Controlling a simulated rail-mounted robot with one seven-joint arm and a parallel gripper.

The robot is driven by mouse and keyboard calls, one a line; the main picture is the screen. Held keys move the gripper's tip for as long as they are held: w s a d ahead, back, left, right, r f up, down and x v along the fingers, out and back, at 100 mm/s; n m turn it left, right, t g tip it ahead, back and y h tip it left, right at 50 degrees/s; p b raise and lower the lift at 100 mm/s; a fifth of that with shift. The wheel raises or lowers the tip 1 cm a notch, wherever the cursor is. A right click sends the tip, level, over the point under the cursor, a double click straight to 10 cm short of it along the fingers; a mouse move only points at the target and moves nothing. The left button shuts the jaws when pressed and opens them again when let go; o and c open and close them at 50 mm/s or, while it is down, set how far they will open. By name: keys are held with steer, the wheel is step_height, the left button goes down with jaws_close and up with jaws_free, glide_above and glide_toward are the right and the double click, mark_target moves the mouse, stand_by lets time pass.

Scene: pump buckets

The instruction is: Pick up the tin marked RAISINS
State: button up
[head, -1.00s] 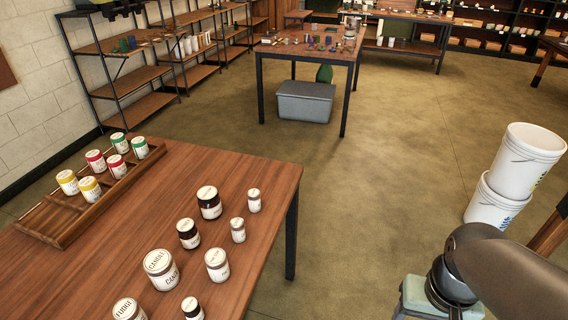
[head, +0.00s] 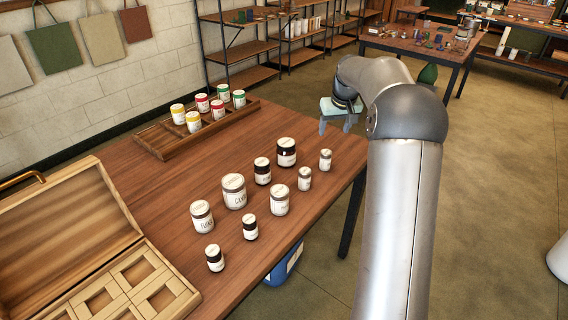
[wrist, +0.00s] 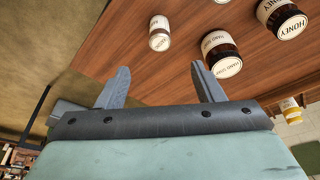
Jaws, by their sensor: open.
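No label reading RAISINS is legible in either view, so I cannot tell which container is that tin. Small pale tins stand at the table's right side: one near the far corner (head: 325,160), one in front of it (head: 304,179) and a larger one (head: 279,200). A small pale tin also shows in the wrist view (wrist: 160,33), its label too blurred to read. My gripper (head: 335,128) is open and empty by the far right corner of the table, apart from all containers. Its two spread fingers also show in the wrist view (wrist: 157,85).
Dark-lidded jars (head: 286,152) stand close to the pale tins; one reads HONEY in the wrist view (wrist: 282,18). CANDLE (head: 234,192) and FUDGE (head: 202,216) jars are nearer. A wooden rack (head: 160,143) holds yellow, red and green tins. An open wooden box (head: 70,225) is at left.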

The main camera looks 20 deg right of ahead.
mark_target(327, 152)
steer(key=p+x, duration=0.1)
steer(key=x, duration=1)
steer(key=shift+d, duration=0.15)
steer(key=shift+p+x, duration=0.45)
steer(key=shift+x, duration=2.7)
steer(key=c, duration=1.1)
